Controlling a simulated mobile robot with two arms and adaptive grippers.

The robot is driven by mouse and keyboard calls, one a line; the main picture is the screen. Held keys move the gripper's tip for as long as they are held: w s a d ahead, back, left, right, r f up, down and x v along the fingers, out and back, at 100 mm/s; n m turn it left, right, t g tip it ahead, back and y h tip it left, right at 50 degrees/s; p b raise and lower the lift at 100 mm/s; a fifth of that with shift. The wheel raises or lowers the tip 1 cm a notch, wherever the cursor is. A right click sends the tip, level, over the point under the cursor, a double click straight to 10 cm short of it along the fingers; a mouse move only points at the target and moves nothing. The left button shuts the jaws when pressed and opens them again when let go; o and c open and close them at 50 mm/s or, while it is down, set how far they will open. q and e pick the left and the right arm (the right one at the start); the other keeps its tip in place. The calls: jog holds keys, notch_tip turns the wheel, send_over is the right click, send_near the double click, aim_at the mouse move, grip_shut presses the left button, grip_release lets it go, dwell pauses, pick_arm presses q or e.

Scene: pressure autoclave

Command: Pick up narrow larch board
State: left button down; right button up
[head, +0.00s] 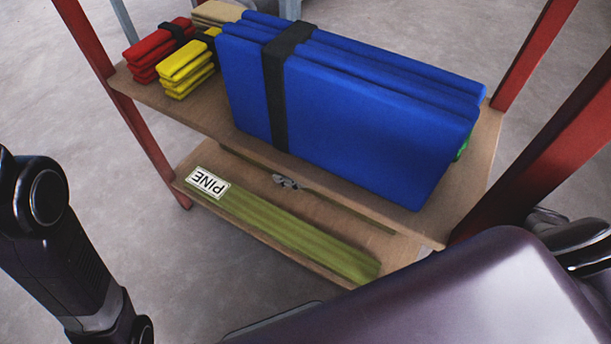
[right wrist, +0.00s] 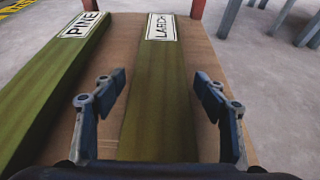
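The larch board (right wrist: 155,95) is a long olive-green board with a white LARCH label at its far end. It lies flat on a brown shelf in the right wrist view. My right gripper (right wrist: 158,94) is open, its two fingers on either side of the board with gaps to both edges. In the head view only a thin green strip, probably this board (head: 345,208), shows below the upper shelf; the rest is hidden. My left arm shows at the left edge of the head view, but its gripper is out of the picture.
A pine board (head: 285,225) lies parallel along the front of the lower shelf (head: 335,277). Above, the upper shelf (head: 462,190) carries strapped blue panels (head: 350,115), yellow blocks (head: 187,68) and red blocks (head: 150,52). Red posts (head: 135,115) stand at the corners.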

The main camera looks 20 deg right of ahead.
jog(key=c, duration=1.5)
jog(key=shift+r, duration=0.1)
jog(key=shift+c, duration=0.2)
jog(key=shift+r, duration=0.1)
